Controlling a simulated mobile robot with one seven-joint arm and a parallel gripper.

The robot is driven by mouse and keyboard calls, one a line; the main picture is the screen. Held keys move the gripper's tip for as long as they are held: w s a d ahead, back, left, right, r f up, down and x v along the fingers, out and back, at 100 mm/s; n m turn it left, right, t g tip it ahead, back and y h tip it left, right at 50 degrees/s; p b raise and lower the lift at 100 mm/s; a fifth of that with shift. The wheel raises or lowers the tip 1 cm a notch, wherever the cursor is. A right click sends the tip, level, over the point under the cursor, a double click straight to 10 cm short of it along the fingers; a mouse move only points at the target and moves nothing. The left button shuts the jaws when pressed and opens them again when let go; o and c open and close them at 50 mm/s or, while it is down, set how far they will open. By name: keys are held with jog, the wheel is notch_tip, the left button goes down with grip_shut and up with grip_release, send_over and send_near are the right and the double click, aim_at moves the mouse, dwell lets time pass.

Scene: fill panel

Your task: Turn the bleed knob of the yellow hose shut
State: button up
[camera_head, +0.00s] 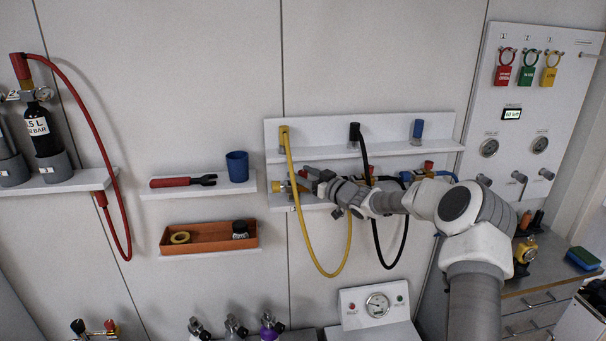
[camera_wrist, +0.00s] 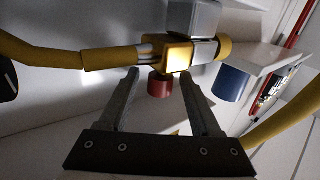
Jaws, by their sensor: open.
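The yellow hose (camera_head: 291,160) hangs from the left end of the wall panel and loops below the shelf. Its brass-yellow fitting (camera_wrist: 180,54) crosses the wrist view, with the hose (camera_wrist: 40,52) running off to the left. A small red knob (camera_wrist: 160,86) sticks out from the fitting and looks like the bleed knob. My gripper (camera_wrist: 160,74) is open, one finger on each side of the red knob, with a visible gap on both sides. In the head view my gripper (camera_head: 312,180) is at the fitting and mostly covers it; the knob's turn position cannot be told.
A black hose (camera_head: 377,235) and a blue hose fitting (camera_head: 427,174) are right of my gripper on the same shelf.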

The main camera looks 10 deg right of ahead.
grip_shut()
